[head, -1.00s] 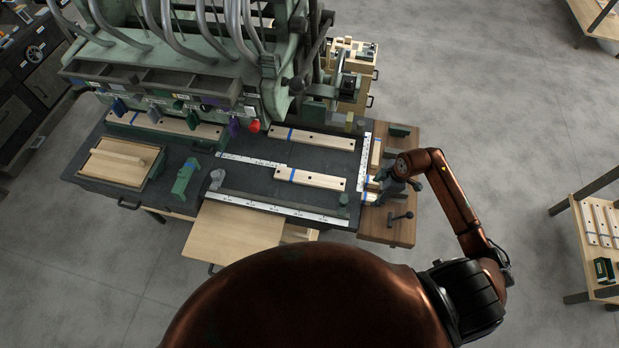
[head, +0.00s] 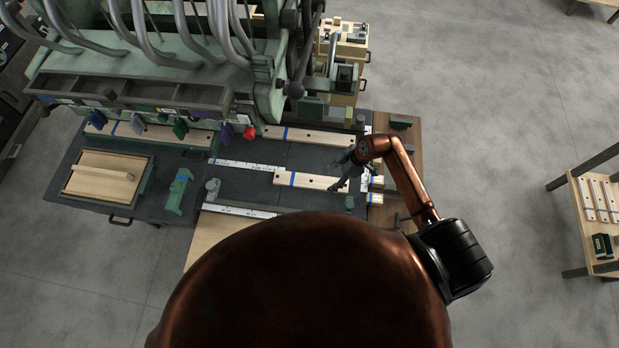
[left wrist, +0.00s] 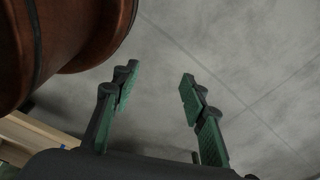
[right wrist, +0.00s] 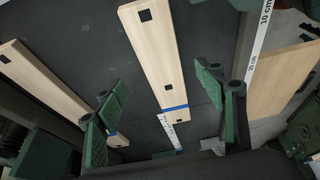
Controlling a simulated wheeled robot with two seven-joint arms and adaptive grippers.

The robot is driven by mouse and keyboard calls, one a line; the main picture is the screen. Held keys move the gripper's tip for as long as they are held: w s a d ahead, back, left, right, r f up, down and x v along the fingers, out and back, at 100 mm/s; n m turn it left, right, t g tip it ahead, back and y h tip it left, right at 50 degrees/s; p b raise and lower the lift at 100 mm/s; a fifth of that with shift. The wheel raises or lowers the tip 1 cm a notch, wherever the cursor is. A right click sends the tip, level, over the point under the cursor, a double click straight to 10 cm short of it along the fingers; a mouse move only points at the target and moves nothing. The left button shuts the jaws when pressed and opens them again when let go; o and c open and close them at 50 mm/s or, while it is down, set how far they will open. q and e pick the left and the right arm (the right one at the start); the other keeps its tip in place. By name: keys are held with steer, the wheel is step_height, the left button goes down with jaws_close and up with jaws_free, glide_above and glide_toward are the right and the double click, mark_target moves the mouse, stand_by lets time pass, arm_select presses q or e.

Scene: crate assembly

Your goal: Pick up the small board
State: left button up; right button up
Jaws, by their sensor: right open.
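The near wooden board (head: 290,180), with a blue band and dark holes, lies on the dark bench top. My right gripper (head: 340,184) is open over its right end in the head view. In the right wrist view, a pale board with a blue band (right wrist: 157,62) shows between the open fingers of my right gripper (right wrist: 163,88), apart from both. Short pale pieces (head: 376,182) lie at the bench's right side; I cannot tell which piece is the small board. My left gripper (left wrist: 158,80) is open and empty above grey floor, outside the head view.
Another board (head: 318,139) lies farther back, and a long one (head: 150,134) at the back left. White rulers (head: 245,165) edge the work area. A green machine (head: 150,95) stands behind. A wooden tray (head: 108,174) and a green clamp (head: 179,190) are at left.

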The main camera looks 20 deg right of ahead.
mark_target(327, 183)
steer(key=shift+x, duration=0.85)
steer(key=x, duration=0.2)
steer(key=shift+a+f+p, duration=0.1)
steer(key=shift+f+p, duration=0.25)
steer(key=shift+f, duration=0.05)
steer(key=shift+a+f, duration=0.1)
steer(key=shift+f, duration=0.4)
steer(key=c, duration=1.3)
arm_select(q)
steer(key=shift+s+d+r, duration=0.1)
steer(key=shift+s+r, duration=0.25)
steer(key=shift+s, duration=0.25)
arm_select(e)
steer(key=shift+c, duration=0.2)
